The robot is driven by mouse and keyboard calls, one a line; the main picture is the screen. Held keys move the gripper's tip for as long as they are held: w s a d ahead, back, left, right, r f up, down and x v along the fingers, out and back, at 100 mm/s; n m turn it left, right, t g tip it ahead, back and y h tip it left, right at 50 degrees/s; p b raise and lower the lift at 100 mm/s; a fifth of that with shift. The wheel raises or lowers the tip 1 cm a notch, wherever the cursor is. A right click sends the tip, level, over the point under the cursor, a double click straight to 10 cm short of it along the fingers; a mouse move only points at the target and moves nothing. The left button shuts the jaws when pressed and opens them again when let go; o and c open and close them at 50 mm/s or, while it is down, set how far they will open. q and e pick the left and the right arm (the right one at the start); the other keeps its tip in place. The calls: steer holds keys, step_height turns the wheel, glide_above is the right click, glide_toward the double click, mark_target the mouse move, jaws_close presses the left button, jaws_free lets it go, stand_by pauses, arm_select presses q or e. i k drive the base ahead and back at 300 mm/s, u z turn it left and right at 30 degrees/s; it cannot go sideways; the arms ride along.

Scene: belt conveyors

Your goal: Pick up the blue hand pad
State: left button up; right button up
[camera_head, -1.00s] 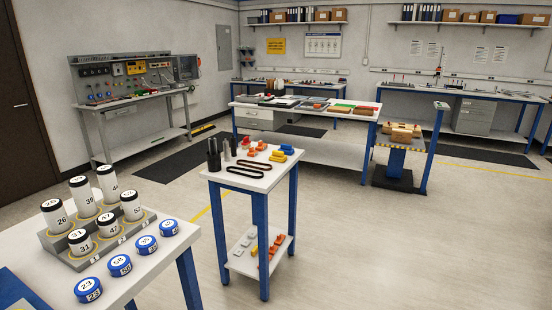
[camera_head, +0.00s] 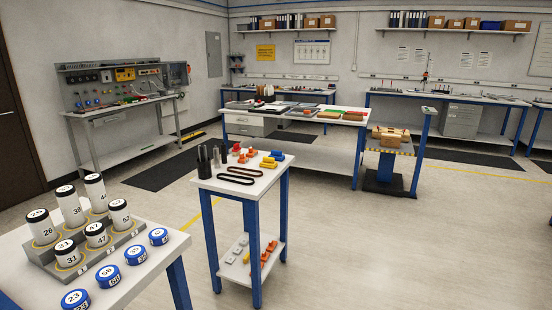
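Small blue pieces (camera_head: 277,155) lie at the back right of the small white-topped stand (camera_head: 232,184), beside yellow ones. They are too small for me to tell whether one of them is a hand pad. Several blue round discs with numbered white tops (camera_head: 107,275) lie on the white table at the lower left, but I cannot tell that any is a hand pad. Neither of my grippers is in view.
Numbered white cylinders (camera_head: 70,206) stand in a grey stepped holder on the near left table. The small stand also holds dark cylinders, black loops and orange pieces. A long table (camera_head: 335,118) and a workbench (camera_head: 120,106) stand behind. Clear floor (camera_head: 400,245) lies to the right.

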mark_target(278, 156)
steer(key=z, duration=0.45)
steer(key=k, duration=0.5)
steer(key=z, duration=0.7)
steer(key=i, duration=2.65)
steer(key=u, duration=0.2)
